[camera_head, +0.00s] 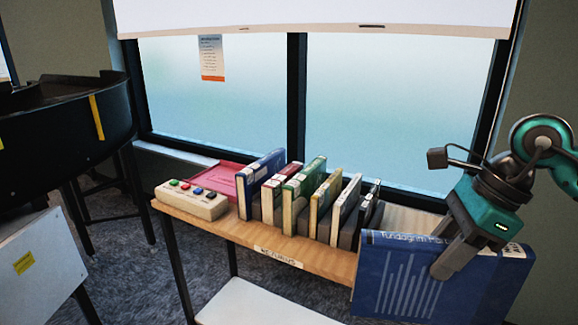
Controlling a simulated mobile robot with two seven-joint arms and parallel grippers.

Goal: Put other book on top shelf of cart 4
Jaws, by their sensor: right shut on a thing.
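A blue book (400,285) with pale vertical stripes on its cover is held upright at the lower right. My right gripper (440,268) is shut on its top edge. The book hangs in front of the right end of a wooden-topped cart (290,248) and hides that part. Several books, among them a green one (304,188), a blue one (258,178) and a yellow one (325,200), stand in a row on the cart's top shelf. I cannot read a cart number; the label (278,257) on its front edge is unclear. My left gripper is not in view.
A button box (192,200) and a red tray (232,178) sit at the cart's left end. A white lower shelf (260,303) is below. A black curved machine (65,125) stands at left. A window is behind. Some bare wood shows right of the books.

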